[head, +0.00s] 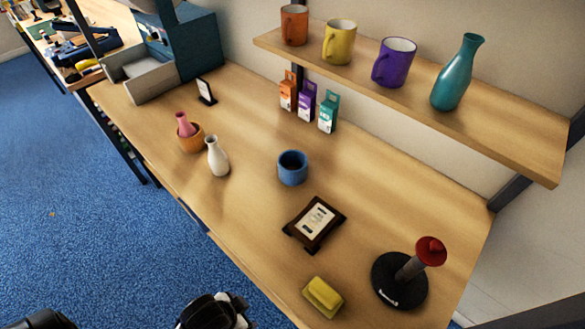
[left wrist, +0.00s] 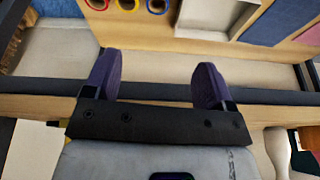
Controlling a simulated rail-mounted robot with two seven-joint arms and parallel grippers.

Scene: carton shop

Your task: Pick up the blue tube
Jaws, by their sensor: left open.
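A blue ring (left wrist: 158,5), next to a yellow ring (left wrist: 127,4) and a red ring (left wrist: 97,4), shows at the top edge of the left wrist view on a wooden surface. It may be the open end of the blue tube, but it is cut off by the frame, so I cannot tell. No blue tube is clearly seen in the head view. My left gripper (left wrist: 156,82) has two purple-padded fingers spread wide with nothing between them. It is apart from the rings, which lie beyond its fingertips.
In the head view, a wooden table holds a blue cup (head: 292,168), a white vase (head: 217,156), a dark-framed plaque (head: 315,224), a yellow block (head: 323,297) and a black stand (head: 397,284). A shelf (head: 400,92) with mugs overhangs its back. Blue carpet lies at left.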

